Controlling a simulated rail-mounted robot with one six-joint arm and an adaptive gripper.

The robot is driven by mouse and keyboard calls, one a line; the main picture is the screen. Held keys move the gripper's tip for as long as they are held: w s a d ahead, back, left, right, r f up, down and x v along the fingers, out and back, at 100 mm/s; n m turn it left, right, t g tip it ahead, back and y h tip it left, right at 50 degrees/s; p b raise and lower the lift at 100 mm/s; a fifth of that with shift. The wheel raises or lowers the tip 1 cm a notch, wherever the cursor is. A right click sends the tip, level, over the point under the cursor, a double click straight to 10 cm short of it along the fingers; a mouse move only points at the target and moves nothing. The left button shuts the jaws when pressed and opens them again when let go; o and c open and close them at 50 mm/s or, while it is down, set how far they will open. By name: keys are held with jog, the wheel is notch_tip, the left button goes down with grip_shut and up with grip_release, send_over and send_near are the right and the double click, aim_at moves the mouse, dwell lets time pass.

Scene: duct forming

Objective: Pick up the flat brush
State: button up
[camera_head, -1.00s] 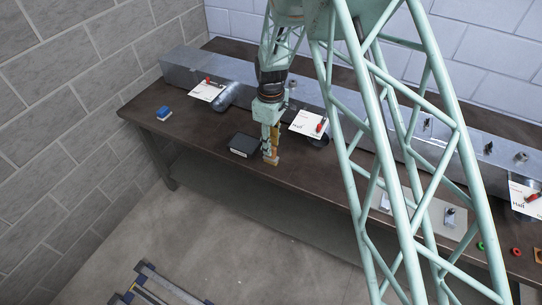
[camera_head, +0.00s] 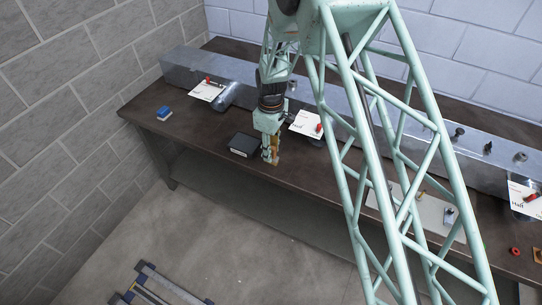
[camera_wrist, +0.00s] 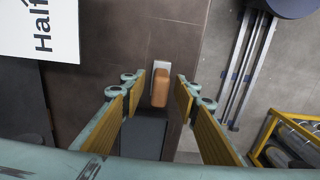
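The flat brush (camera_wrist: 160,88) shows in the wrist view as an orange-brown block with a pale strip at its far end. It lies on the dark bench top (camera_wrist: 178,45) between my two fingers, with a visible gap on each side. My gripper (camera_wrist: 159,86) is open, its yellow-padded fingers left and right of the brush. In the head view my gripper (camera_head: 270,158) is low over the front edge of the bench and mostly hides the brush; whether it touches is unclear.
A dark box (camera_head: 243,145) sits close to the left of my gripper. White cards (camera_head: 306,124) and a long grey metal duct (camera_head: 240,75) lie behind. A blue block (camera_head: 164,113) lies at far left. Bare bench lies between the blue block and the box.

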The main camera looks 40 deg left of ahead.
aim_at(273, 149)
jog(key=shift+c, duration=0.7)
jog(key=c, duration=0.8)
jog(key=shift+r, duration=0.15)
jog(key=shift+r, duration=1.7)
jog(key=shift+s+d+b, duration=0.3)
jog(key=shift+d, duration=0.45)
jog(key=s+d+r+b, duration=0.1)
jog(key=s+d, duration=0.4)
jog(key=d, duration=0.8)
jog(key=shift+s+d+r, duration=0.15)
jog(key=shift+s+d, duration=0.05)
jog(key=shift+o, duration=0.5)
